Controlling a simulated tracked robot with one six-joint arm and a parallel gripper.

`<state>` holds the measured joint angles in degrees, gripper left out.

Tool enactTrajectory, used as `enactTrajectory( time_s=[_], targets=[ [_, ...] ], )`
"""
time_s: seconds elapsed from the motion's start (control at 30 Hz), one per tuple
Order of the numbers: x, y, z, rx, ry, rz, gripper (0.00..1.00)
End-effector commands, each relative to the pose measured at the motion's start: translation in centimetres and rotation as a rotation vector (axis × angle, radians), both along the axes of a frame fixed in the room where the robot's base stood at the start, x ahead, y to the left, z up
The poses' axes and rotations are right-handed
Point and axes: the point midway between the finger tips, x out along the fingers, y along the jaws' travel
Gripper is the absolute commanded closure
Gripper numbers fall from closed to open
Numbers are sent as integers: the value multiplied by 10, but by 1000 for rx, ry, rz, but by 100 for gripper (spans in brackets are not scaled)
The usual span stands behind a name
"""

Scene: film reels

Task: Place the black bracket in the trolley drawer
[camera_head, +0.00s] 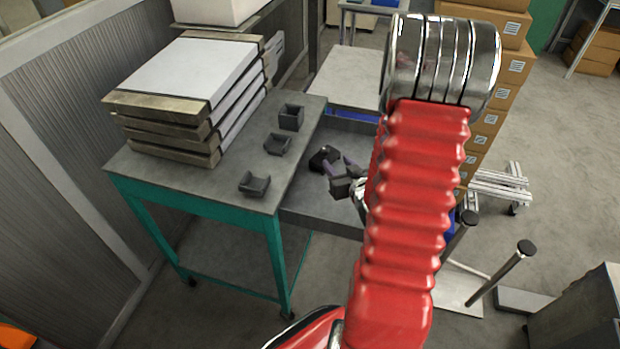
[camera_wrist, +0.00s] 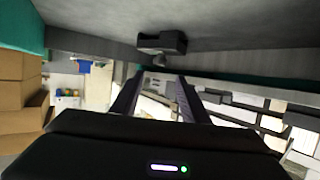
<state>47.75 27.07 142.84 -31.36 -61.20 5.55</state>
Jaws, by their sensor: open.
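The black bracket (camera_head: 323,157) appears to lie inside the grey trolley drawer (camera_head: 312,217), near its table side. In the wrist view the black bracket (camera_wrist: 162,42) shows against a grey surface, just beyond my fingertips. My gripper (camera_head: 339,164) is over the drawer, its two purple fingers pointing toward the bracket. In the wrist view my gripper (camera_wrist: 161,77) is open, with nothing between the fingers. The bracket looks apart from the fingertips, though the exact gap is hard to tell. My arm hides part of the drawer's right side.
A teal-framed table (camera_head: 235,196) stands left of the drawer. It bears three dark grey brackets (camera_head: 278,144) and a stack of panels (camera_head: 190,90). Cardboard boxes (camera_head: 512,70) stand behind my arm. Metal posts (camera_head: 500,272) stand at the right.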

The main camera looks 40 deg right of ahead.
Motion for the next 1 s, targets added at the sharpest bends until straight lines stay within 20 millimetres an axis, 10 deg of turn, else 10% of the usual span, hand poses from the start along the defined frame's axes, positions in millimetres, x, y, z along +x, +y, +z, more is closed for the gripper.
enactTrajectory(
  time_s=[0.37, 1.0],
  targets=[
    [16, 18, 27, -38, 91, 16, 59],
    [10, 120, 118, -53, 371, 45, 59]
  ],
)
